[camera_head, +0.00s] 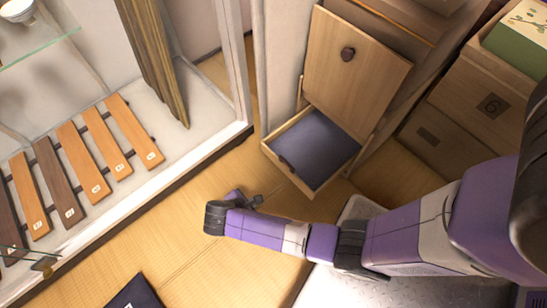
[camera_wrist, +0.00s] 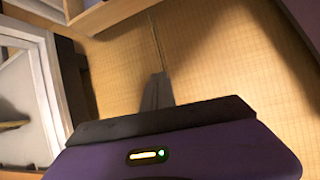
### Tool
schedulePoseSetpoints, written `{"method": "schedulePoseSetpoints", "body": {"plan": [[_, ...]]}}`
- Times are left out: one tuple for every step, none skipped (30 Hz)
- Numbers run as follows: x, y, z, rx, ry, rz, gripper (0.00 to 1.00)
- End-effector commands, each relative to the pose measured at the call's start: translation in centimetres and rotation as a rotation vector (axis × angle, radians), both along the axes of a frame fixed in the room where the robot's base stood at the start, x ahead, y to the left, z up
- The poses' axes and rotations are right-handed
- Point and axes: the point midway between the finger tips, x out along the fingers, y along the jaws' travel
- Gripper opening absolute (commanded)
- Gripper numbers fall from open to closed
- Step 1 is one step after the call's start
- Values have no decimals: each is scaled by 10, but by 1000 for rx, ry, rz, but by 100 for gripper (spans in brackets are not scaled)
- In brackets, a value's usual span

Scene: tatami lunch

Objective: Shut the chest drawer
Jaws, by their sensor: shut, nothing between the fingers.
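The wooden chest (camera_head: 385,42) stands at the upper middle of the head view. Its low drawer (camera_head: 291,180) is pulled out, with a dark blue-grey inside that looks empty. In the wrist view my shut fingers (camera_wrist: 157,92) point over bare tatami. A wooden edge (camera_wrist: 108,12) shows at the top left there; I cannot tell whether it is the drawer.
A display case (camera_head: 150,175) with a pale sill and several wooden tags stands at the left. A dark flat cushion (camera_head: 135,294) lies at the bottom. Wooden boxes (camera_head: 468,103) and a green box (camera_head: 520,38) are at the right. Tatami (camera_head: 200,255) between case and arm is clear.

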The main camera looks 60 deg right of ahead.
Motion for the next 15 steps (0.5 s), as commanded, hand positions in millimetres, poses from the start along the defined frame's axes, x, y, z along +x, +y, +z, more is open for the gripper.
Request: {"method": "schedulePoseSetpoints", "body": {"plan": [[17, -11, 18, -55, 47, 12, 0], [23, -17, 26, -88, 79, 16, 0], [30, -25, 37, -126, 119, 21, 0], [35, -30, 45, -152, 145, 23, 0], [39, -34, 53, -177, 170, 24, 0], [43, -39, 62, -204, 198, 24, 0], [46, -43, 68, -219, 217, 23, 0], [48, -45, 73, -235, 233, 21, 0], [50, -48, 79, -250, 249, 22, 0], [52, -50, 82, -260, 260, 20, 0], [52, -52, 84, -267, 268, 19, 0], [53, -53, 85, -272, 274, 18, 0], [53, -55, 85, -275, 277, 17, 0], [52, -57, 84, -276, 280, 16, 0], [51, -59, 81, -277, 281, 16, 0]]}}
